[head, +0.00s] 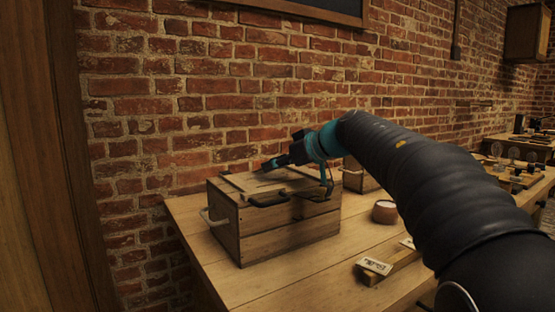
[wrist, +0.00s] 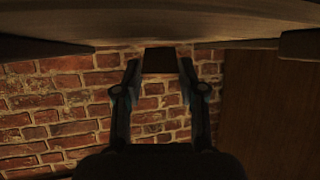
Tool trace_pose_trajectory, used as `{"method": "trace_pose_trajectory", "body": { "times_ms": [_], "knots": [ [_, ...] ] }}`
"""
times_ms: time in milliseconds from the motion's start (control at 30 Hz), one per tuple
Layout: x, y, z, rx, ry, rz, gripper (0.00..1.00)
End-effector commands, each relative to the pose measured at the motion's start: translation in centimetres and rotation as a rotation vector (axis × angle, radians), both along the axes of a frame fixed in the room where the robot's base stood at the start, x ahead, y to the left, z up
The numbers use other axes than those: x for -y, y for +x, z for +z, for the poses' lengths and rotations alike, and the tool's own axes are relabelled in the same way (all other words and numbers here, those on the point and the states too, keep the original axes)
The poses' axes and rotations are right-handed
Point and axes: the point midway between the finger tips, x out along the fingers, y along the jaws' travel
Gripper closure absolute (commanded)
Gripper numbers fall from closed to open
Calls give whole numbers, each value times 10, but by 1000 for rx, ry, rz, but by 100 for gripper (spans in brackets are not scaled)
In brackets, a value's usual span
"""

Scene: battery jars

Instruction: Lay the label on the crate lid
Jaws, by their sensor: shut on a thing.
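The wooden crate (head: 285,232) stands on the wooden table, with its slatted lid (head: 242,182) on top. My gripper (head: 268,165) is low over the lid, reaching in from the right; at this size I cannot tell whether it touches. In the wrist view my gripper (wrist: 160,65) has its two fingers on either side of a small dark flat piece, the label (wrist: 160,60), and is shut on it. Only a dark, shaded face of the label shows, with no print visible. In the head view the label is too small to make out.
A dark handle (head: 268,201) sits at the crate's front top edge and a pale rope handle (head: 213,217) on its left side. A brick wall is close behind.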

Motion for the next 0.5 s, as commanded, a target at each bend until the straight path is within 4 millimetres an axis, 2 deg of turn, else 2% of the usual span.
{"method": "trace_pose_trajectory", "body": {
  "times_ms": [433,467,500],
  "knots": [
    [0,0,-3,1,-1,0,70],
    [0,0,-3,1,-1,0,52],
    [0,0,-3,1,-1,0,42]
  ]
}}
